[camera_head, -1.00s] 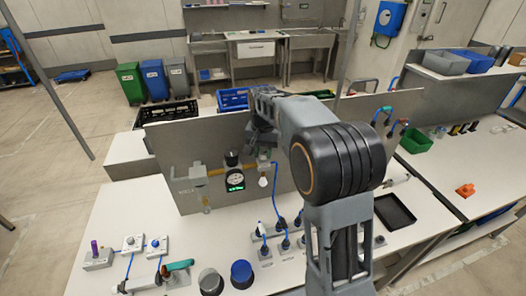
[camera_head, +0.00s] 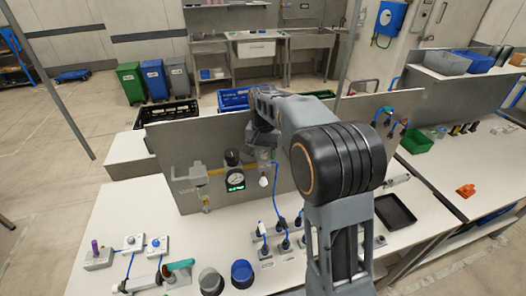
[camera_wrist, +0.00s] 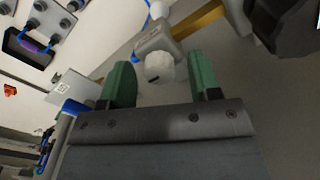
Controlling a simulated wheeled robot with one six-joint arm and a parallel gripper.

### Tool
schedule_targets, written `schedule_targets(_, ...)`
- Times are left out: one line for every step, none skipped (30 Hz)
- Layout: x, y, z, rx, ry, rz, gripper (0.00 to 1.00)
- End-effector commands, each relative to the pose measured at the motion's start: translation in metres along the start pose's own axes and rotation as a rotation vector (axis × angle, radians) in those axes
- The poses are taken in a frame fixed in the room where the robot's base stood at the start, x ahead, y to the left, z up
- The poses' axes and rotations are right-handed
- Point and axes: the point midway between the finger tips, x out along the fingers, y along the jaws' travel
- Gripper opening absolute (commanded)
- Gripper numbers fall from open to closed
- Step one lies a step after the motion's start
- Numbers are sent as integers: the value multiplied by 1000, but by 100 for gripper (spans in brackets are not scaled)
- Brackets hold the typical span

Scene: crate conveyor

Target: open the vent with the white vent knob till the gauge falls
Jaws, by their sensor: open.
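The white vent knob (camera_wrist: 160,67) sits on a grey valve body (camera_wrist: 158,38) in the wrist view. It also shows below my arm in the head view (camera_head: 263,181). My gripper (camera_wrist: 158,62) is open, with its two green fingers on either side of the knob. Gaps show between the knob and both fingers. In the head view the gripper is partly hidden by my arm. The gauge (camera_head: 235,178) stands left of the knob on the upright panel, with a green lit display under its dial. The needle reading is too small to tell.
A brass pipe (camera_wrist: 198,20) runs by the valve, and a dark housing (camera_wrist: 285,22) is close on the right in the wrist view. A blue hose (camera_head: 276,190) hangs beside the knob. Several plugs and fittings stand on the white bench (camera_head: 130,205) below.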

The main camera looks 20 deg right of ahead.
Motion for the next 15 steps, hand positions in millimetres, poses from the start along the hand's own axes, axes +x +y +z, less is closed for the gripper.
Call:
schedule_targets(0,0,0,0,0,0,57)
schedule_targets(0,0,0,0,0,0,57)
schedule_targets(-1,0,0,0,1,0,57)
schedule_targets(-2,0,0,0,1,0,57)
schedule_targets(-4,0,0,0,1,0,57)
schedule_targets(-7,0,0,0,1,0,57)
schedule_targets(-10,0,-1,0,2,-1,57)
schedule_targets(-14,0,-1,0,4,-2,57)
schedule_targets(-20,0,-1,0,3,-1,57)
schedule_targets(-26,0,-1,0,5,-2,57)
schedule_targets(-31,0,0,0,4,-2,57)
schedule_targets(-40,-1,-1,0,5,-2,57)
schedule_targets(-46,-1,-1,0,5,-3,57)
schedule_targets(-53,0,-1,0,5,-3,57)
schedule_targets(-62,-1,0,0,5,-2,57)
